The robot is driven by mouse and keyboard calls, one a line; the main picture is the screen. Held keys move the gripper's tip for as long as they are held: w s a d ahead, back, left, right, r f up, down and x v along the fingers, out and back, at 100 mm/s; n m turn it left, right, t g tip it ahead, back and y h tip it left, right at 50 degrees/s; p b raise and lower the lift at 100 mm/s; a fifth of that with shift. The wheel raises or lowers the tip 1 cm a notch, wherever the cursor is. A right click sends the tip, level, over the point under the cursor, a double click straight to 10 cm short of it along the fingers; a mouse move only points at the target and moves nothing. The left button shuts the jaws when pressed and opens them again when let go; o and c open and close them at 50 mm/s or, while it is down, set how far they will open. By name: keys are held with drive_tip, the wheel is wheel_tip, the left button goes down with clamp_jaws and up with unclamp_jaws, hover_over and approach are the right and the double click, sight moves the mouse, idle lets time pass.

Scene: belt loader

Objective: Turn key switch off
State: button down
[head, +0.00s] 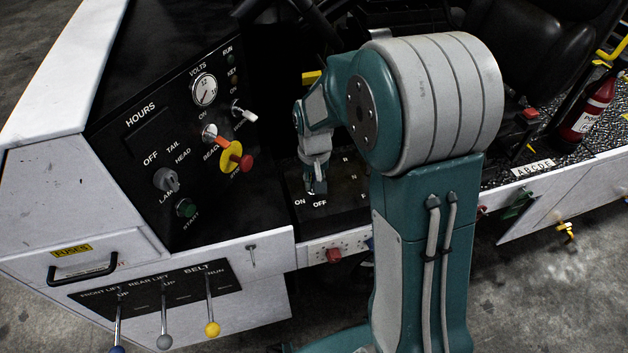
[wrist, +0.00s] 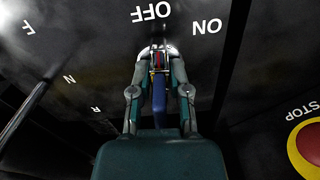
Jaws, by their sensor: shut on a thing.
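The key switch sits on the black panel by the ON and OFF labels. In the wrist view the key (wrist: 160,60) shows as a small piece with red and blue bits between my fingertips, and a blue tag-like piece (wrist: 160,97) lies between the fingers. My gripper (wrist: 158,52) is shut on the key, just below the OFF label in that upside-down view. In the head view my gripper (head: 316,186) reaches down to the panel just above the ON and OFF labels. The fingers hide most of the switch, so I cannot tell which way the key points.
The red and yellow stop button (head: 236,158) stands out left of my arm and also shows in the wrist view (wrist: 308,150). A dark lever (wrist: 30,108) rises by the gear letters. Lift levers (head: 165,315) and a fire extinguisher (head: 588,107) flank the area.

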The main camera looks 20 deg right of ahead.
drive_tip(key=shift+w+r+n, duration=0.1)
drive_tip(key=shift+w+n, duration=0.05)
drive_tip(key=shift+n, duration=0.55)
drive_tip(key=c, duration=0.6)
unclamp_jaws()
wheel_tip(320, 180, up, 12)
drive_tip(key=shift+a+f, duration=0.1)
idle(0.3)
